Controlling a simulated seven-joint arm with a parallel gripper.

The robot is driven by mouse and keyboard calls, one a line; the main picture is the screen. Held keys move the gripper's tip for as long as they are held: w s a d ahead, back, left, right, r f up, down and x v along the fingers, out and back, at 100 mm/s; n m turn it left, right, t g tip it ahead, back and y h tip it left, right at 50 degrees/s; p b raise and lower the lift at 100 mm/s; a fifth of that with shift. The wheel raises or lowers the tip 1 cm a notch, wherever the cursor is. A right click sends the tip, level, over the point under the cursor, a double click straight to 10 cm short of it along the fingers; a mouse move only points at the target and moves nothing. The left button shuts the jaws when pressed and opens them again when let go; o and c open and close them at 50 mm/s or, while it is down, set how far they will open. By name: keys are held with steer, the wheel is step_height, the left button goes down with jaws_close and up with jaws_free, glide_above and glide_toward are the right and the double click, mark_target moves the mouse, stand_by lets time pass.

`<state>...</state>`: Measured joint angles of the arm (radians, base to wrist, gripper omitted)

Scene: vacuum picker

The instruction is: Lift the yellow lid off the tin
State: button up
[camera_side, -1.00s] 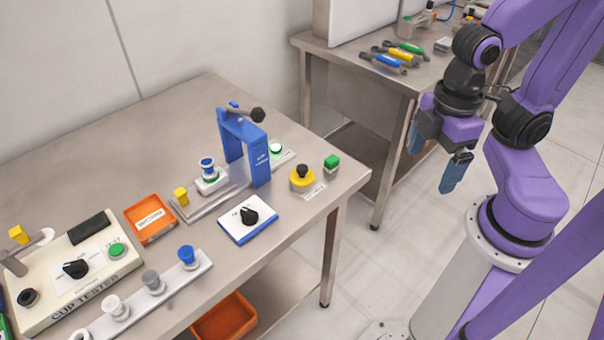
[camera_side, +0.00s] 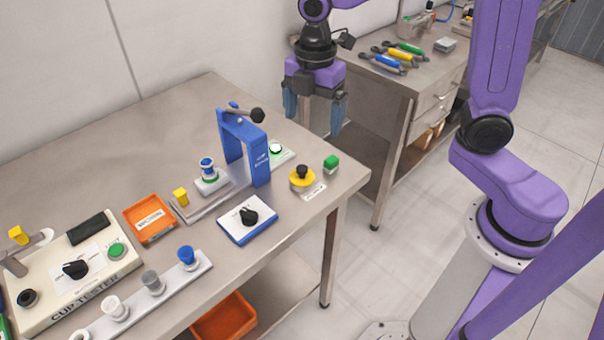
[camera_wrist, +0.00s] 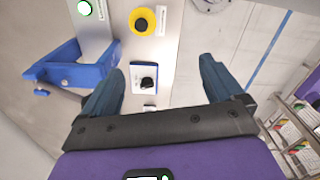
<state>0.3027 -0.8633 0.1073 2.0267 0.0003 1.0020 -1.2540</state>
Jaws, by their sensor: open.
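A round yellow lid with a dark knob on top (camera_side: 303,178) sits near the right edge of the steel bench, beside a small white label. It also shows at the top of the wrist view (camera_wrist: 142,21). The tin under it can hardly be made out. My gripper (camera_side: 314,110) is open and empty, with its blue fingers pointing down. In the side view it is higher in the picture than the lid and apart from it. In the wrist view the lid lies beyond the two spread fingertips (camera_wrist: 160,68).
A blue press frame (camera_side: 257,160) with a dark-knobbed lever stands left of the lid. A blue-edged dial box (camera_side: 248,220) lies in front. An orange tray (camera_side: 150,222) is farther left.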

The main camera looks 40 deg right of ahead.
steer(key=w+n, duration=0.1)
steer(key=w, duration=0.3)
glide_above(302, 167)
steer(key=shift+n, duration=0.3)
steer(key=f, duration=1.2)
steer(key=shift+a+f, duration=0.2)
steer(key=shift+a, duration=0.1)
steer(key=shift+d+f, duration=0.15)
steer(key=shift+f, duration=1.2)
steer(key=shift+d+f, duration=0.1)
steer(key=shift+f, duration=1.25)
steer(key=shift+c, duration=0.2)
steer(key=c, duration=1.1)
